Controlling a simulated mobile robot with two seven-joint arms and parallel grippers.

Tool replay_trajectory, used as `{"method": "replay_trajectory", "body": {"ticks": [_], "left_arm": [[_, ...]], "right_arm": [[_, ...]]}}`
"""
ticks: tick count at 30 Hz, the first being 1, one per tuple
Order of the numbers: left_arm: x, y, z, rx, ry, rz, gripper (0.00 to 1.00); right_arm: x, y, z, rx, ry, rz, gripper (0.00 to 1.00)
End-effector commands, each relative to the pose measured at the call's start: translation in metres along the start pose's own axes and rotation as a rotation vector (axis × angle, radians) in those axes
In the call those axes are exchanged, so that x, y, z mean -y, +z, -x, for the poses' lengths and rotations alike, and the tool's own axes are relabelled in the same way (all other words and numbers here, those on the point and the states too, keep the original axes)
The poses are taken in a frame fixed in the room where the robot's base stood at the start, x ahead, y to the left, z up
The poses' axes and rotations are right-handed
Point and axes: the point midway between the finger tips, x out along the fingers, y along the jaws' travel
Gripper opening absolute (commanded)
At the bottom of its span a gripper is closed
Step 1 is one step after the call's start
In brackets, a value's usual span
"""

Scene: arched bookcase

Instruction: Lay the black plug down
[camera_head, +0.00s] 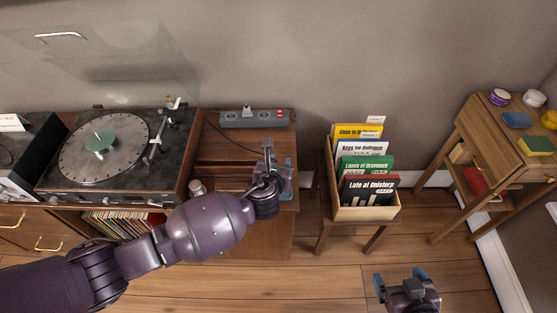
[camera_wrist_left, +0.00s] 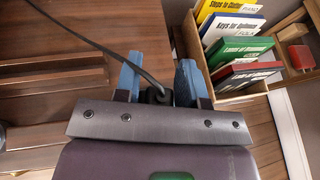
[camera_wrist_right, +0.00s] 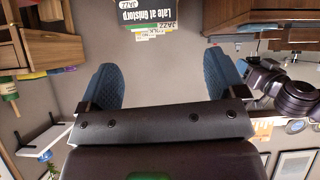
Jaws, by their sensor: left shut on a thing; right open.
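The black plug (camera_wrist_left: 158,95) is between the blue fingers of my left gripper (camera_head: 272,170), which is shut on it, in the left wrist view. In the head view, the gripper hides the plug and is over the right part of the wooden cabinet top (camera_head: 222,150). The plug's black cable (camera_wrist_left: 105,50) runs up and left in the left wrist view. In the head view, the cable (camera_head: 228,137) leads toward the turntable. My right gripper (camera_head: 400,281) is open and empty, low in the head view, right of centre.
A grey power strip (camera_head: 240,120) lies at the cabinet's back edge, and a turntable (camera_head: 105,150) with a raised clear lid stands left. A record crate (camera_head: 368,213) is on a small stand right of the cabinet. A wooden side table (camera_head: 467,150) stands far right.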

Motion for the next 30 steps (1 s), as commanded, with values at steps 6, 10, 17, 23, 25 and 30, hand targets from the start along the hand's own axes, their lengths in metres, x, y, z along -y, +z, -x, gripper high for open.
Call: {"method": "replay_trajectory", "body": {"ticks": [6,10,17,23,25,30], "left_arm": [[0.0,-0.024,-0.009,-0.008,-0.001,0.003,0.1],[0.001,-0.034,-0.012,-0.008,-0.001,0.003,0.1],[0.001,-0.046,-0.017,-0.007,-0.001,0.002,0.1],[0.0,-0.049,-0.019,-0.003,0.0,0.001,0.1],[0.0,-0.048,-0.02,-0.001,0.001,0.0,0.1],[0.0,-0.047,-0.02,0.0,0.001,0.0,0.1]], "right_arm": [[0.002,0.016,-0.007,0.022,-0.005,0.006,0.89],[0.002,0.024,-0.011,0.034,-0.007,0.007,0.89],[0.003,0.028,-0.019,0.037,-0.008,0.008,0.89],[0.001,0.032,-0.02,0.045,-0.005,0.008,0.89],[0.001,0.031,-0.02,0.043,-0.005,0.008,0.89],[0.001,0.029,-0.019,0.038,-0.005,0.008,0.89]]}}
